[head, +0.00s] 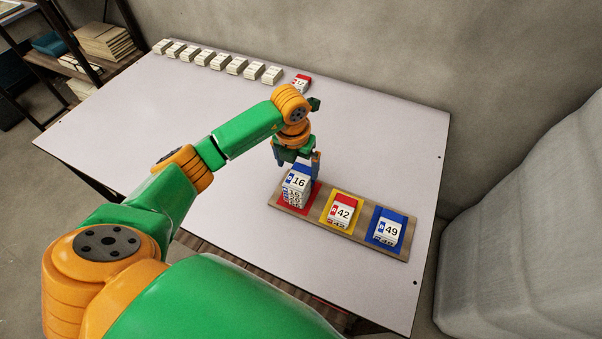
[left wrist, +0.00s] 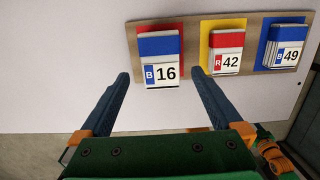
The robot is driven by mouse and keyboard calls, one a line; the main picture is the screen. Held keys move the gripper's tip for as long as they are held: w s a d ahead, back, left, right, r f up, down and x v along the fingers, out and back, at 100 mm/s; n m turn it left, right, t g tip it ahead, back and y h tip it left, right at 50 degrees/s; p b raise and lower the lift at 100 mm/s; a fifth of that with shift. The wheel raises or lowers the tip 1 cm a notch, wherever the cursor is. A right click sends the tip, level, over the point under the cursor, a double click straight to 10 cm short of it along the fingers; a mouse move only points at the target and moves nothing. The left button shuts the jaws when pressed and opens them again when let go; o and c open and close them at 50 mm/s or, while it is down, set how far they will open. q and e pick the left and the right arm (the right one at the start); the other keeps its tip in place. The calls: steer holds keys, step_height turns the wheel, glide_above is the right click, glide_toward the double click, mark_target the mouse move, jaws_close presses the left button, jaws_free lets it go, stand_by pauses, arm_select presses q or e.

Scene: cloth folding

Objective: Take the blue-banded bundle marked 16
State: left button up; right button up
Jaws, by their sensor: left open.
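The blue-banded bundle marked 16 (head: 298,182) tops a stack on the red pad (head: 312,197) at the left end of a brown board (head: 281,204). In the left wrist view its label (left wrist: 162,73) faces the camera, with the blue band above. My left gripper (head: 299,164) is just over this stack, open and empty. In the left wrist view its two fingertips (left wrist: 159,76) stand apart on either side of the bundle's labelled end. Whether they touch it I cannot tell. My right gripper is not in view.
A red-banded bundle marked 42 (head: 343,211) sits on the yellow pad and a blue-banded one marked 49 (head: 388,230) on the blue pad. Several white bundles (head: 217,61) and a red-banded one (head: 301,82) line the far edge. The table (head: 390,130) between is clear.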

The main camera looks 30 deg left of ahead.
mark_target(299, 175)
arm_select(q)
steer(key=f, duration=0.2)
steer(key=w+f, duration=0.1)
steer(key=f, duration=0.1)
steer(key=shift+f, duration=0.35)
steer(key=shift+s+r, duration=0.1)
steer(key=shift+r, duration=0.05)
steer(key=c, duration=1.3)
